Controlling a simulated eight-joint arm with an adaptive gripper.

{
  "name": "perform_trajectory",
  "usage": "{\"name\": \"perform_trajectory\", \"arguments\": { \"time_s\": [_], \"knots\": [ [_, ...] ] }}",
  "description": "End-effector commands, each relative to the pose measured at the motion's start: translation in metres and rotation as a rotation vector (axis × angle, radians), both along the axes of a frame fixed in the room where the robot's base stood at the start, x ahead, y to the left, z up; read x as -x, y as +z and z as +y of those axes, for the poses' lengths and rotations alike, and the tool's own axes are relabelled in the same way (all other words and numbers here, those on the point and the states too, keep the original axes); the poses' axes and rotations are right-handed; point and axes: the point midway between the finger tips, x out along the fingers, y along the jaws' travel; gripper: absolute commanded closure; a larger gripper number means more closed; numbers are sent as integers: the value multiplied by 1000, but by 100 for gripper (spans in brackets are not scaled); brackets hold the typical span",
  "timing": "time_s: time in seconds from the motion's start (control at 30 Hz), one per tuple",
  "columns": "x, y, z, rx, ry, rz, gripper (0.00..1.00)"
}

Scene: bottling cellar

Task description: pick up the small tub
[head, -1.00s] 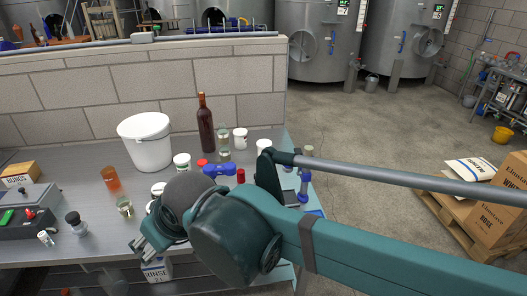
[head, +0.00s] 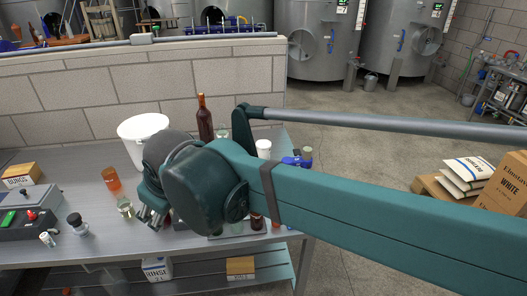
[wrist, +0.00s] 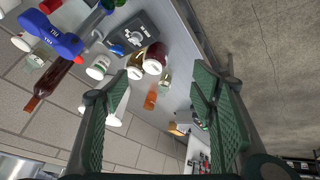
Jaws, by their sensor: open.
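My gripper (head: 150,218) hangs over the front of the steel bench in the head view, and its fingers stand wide apart with nothing between them in the wrist view (wrist: 160,78). Small white containers show in the wrist view: a white tub with a green-marked label (wrist: 98,66) left of the fingers, and a white one (wrist: 23,42) at the far left. A white cup-like tub (head: 263,146) stands at the bench's right end in the head view. I cannot tell which is the small tub. My arm hides the middle of the bench.
Amber jars (wrist: 153,58), a dark scale (wrist: 128,36) and a blue object (wrist: 50,42) crowd the wrist view. A block wall (head: 60,92) stands behind.

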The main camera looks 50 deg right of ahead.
Motion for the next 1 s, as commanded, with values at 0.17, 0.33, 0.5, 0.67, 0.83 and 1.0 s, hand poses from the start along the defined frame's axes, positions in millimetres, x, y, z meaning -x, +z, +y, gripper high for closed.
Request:
{"name": "perform_trajectory", "arguments": {
  "time_s": [0.17, 0.33, 0.5, 0.67, 0.83, 1.0],
  "knots": [
    [-21, 10, -33, 115, 58, 49, 43],
    [-39, 15, -64, 221, 114, 104, 43],
    [-56, 19, -97, 322, 172, 166, 43],
    [-70, 22, -129, 409, 226, 230, 43],
    [-84, 24, -164, 497, 283, 307, 43],
    [-96, 24, -200, 578, 341, 390, 43]
  ]
}}
